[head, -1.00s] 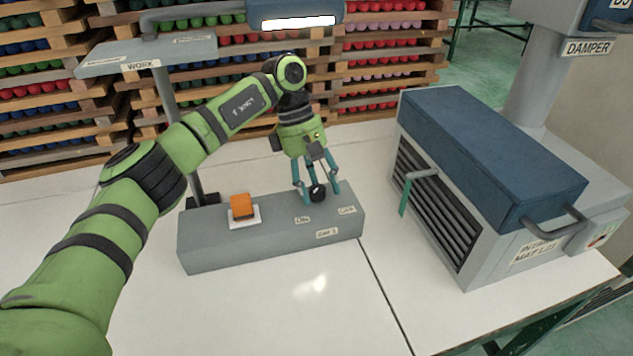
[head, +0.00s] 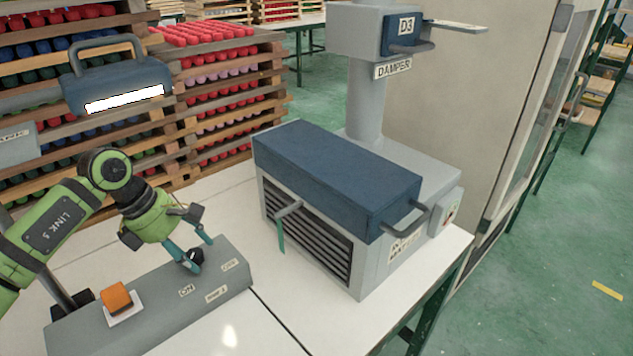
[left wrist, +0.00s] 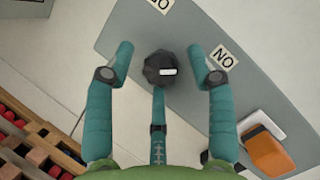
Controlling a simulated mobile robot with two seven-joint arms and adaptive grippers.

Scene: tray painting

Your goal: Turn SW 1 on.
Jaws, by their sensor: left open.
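The SW 1 knob (head: 195,257) is black and sits on top of the grey switch box (head: 150,312). An ON label (head: 187,290) is at its left and an OFF label (head: 230,264) at its right in the head view. My left gripper (head: 192,253) is open over the knob, with its fingers spread around it. In the left wrist view the knob (left wrist: 160,68) lies between the fingers, with visible gaps on both sides. Its white mark lies right of its middle, below the upside-down ON label (left wrist: 225,57). My right gripper is not in view.
An orange rocker switch (head: 115,298) in a white frame is on the same box. A grey machine with a blue lid (head: 335,175) stands to the right on the white table (head: 290,310). A blue-grey lamp with a handle (head: 118,85) is above left.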

